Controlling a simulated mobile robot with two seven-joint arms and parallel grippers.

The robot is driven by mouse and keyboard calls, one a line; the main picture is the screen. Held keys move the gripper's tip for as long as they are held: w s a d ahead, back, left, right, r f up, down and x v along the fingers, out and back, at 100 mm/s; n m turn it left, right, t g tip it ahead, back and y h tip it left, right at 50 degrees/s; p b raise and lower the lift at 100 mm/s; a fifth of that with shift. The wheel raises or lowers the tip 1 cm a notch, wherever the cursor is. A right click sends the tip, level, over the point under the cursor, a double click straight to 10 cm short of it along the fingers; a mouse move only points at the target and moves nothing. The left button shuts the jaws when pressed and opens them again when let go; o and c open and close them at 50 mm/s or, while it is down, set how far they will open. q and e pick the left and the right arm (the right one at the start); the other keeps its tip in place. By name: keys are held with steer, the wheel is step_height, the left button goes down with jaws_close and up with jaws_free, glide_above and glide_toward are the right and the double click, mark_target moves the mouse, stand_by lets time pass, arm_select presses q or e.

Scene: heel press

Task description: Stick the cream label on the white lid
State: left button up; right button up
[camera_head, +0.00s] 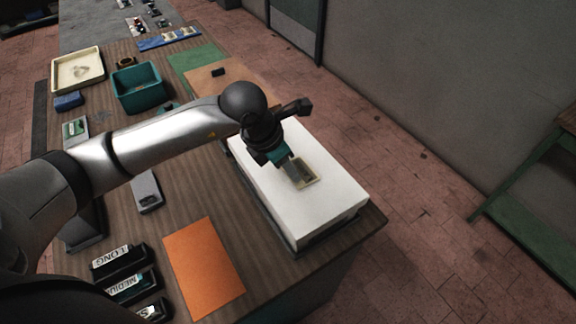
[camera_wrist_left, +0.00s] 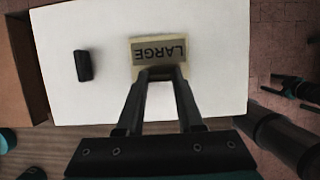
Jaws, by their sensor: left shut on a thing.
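The cream label (camera_head: 301,173) has a dark panel reading LARGE; the word is upside down in the left wrist view (camera_wrist_left: 160,43). The lid is a broad white slab, also filling much of the left wrist view (camera_wrist_left: 215,85). The gripper and wrist hide part of it in the head view.
A small black block (camera_wrist_left: 83,65) shows over the lid, left of the label. On the table are an orange sheet (camera_head: 204,268), black label holders (camera_head: 120,262), a teal bin (camera_head: 138,88) and a cream tray (camera_head: 77,71). The lid's right side lies near the table edge.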

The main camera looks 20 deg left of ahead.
stand_by(0.7)
arm_select(q)
steer(key=shift+s+f+b, duration=0.15)
steer(key=shift+f+b, duration=0.4)
stand_by(0.9)
steer(key=o, duration=1.1)
steer(key=shift+c, duration=0.2)
steer(key=shift+o, duration=0.4)
steer(key=shift+r, duration=0.1)
steer(key=o, duration=0.4)
steer(key=shift+r, duration=0.1)
steer(key=r+p, duration=0.2)
steer(key=r, duration=0.1)
steer(key=r+p, duration=0.2)
steer(key=r, duration=0.2)
steer(key=shift+w+p, duration=0.2)
steer(key=shift+p, duration=0.1)
